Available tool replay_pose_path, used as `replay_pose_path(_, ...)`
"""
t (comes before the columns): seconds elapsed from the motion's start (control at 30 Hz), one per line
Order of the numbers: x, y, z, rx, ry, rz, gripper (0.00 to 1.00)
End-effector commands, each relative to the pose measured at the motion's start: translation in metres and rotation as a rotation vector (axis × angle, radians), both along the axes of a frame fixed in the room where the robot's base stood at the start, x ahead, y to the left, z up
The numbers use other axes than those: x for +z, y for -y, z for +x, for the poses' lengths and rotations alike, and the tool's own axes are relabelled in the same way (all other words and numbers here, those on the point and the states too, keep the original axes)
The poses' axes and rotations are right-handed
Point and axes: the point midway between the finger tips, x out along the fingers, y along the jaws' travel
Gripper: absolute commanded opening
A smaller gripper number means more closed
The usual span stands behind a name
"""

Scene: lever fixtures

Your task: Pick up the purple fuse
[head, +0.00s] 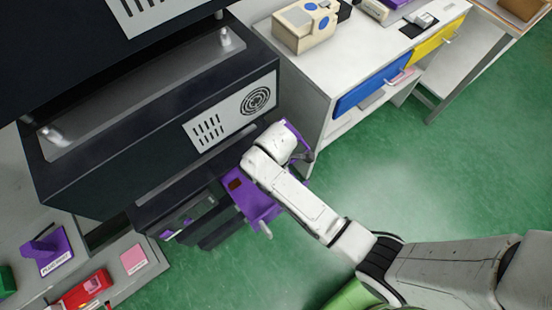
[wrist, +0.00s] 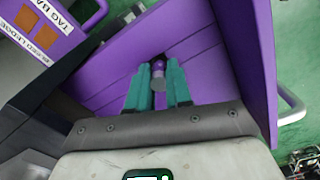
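The purple fuse (wrist: 158,67) shows in the wrist view as a small purple piece with a grey end, inside a purple tray (wrist: 205,58). My gripper (wrist: 158,80) has teal fingers on both sides of the fuse. The gap between them is about as wide as the fuse, and I cannot tell whether they press on it. In the head view the purple tray (head: 257,203) stands out below the dark cabinet. My arm covers part of the tray, and the fuse and fingertips are hidden there.
A dark cabinet (head: 150,130) stands close above the tray. A tray handle (wrist: 293,108) projects at the right in the wrist view. A white counter (head: 345,60) with a blue drawer (head: 370,88) stands at the upper right. Green floor (head: 400,160) is clear right of my arm.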

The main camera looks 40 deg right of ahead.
Motion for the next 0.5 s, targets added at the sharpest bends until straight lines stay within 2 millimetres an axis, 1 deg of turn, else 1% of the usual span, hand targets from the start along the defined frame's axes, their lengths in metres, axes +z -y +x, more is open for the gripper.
replay_pose_path(0.03,0.0001,0.0,0.0,0.0,0.0,0.0,0.14)
replay_pose_path(0.17,0.0001,0.0,0.0,0.0,0.0,0.0,0.02)
replay_pose_path(0.2,0.0001,0.0,0.0,0.0,0.0,0.0,0.0)
replay_pose_path(0.5,0.0004,0.0,0.0001,0.0,0.0,0.0,0.0)
